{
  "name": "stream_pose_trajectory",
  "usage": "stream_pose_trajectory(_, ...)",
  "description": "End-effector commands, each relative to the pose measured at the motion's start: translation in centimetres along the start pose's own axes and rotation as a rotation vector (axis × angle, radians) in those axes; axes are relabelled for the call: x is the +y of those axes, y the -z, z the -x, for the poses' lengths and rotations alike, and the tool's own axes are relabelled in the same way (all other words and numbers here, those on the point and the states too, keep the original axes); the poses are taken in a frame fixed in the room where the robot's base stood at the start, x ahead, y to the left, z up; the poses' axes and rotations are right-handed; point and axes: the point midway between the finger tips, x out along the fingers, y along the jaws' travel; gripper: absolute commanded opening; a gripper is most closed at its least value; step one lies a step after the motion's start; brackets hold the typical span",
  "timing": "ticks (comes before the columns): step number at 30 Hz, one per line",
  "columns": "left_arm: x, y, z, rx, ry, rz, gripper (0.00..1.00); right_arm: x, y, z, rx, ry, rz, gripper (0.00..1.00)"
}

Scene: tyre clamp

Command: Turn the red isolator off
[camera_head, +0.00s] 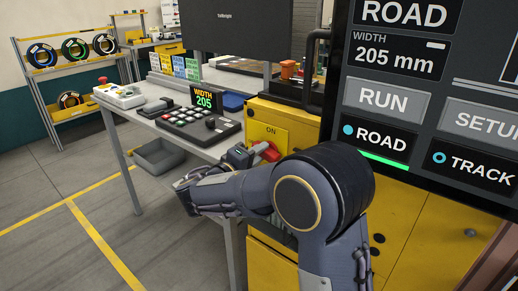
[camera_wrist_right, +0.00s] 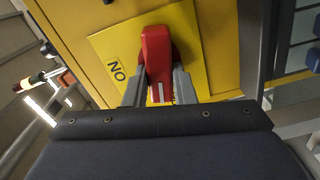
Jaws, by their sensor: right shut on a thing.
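The red isolator handle (camera_head: 266,151) sits on a yellow plate (camera_head: 267,133) marked ON, on the side of a yellow cabinet. In the right wrist view the red handle (camera_wrist_right: 155,60) stands out from the plate (camera_wrist_right: 110,50), beside the ON label. My right gripper (camera_head: 250,156) is at the handle, its two grey fingers (camera_wrist_right: 158,88) on either side of the handle's near end and shut on it. Any OFF mark is hidden or out of view. My left gripper does not show in either view.
A workbench with a keypad console (camera_head: 203,126) and a WIDTH 205 display (camera_head: 204,98) stands left of the cabinet. A large screen (camera_head: 430,100) is close on the right. A grey bin (camera_head: 160,156) lies below the bench. Open floor is at the left.

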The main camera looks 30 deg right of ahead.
Motion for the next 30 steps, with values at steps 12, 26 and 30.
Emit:
stream_pose_trajectory(12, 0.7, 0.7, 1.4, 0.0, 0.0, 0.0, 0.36, -0.2, 0.0, 0.1, 0.002, 0.002, 0.218, 0.01)
stream_pose_trajectory(26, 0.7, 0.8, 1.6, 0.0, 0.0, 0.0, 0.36, -0.4, 0.0, 0.1, 0.002, 0.003, 0.257, 0.01)
stream_pose_trajectory(30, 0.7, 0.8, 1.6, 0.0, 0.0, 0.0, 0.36, -0.4, 0.0, 0.1, 0.002, 0.003, 0.257, 0.01)
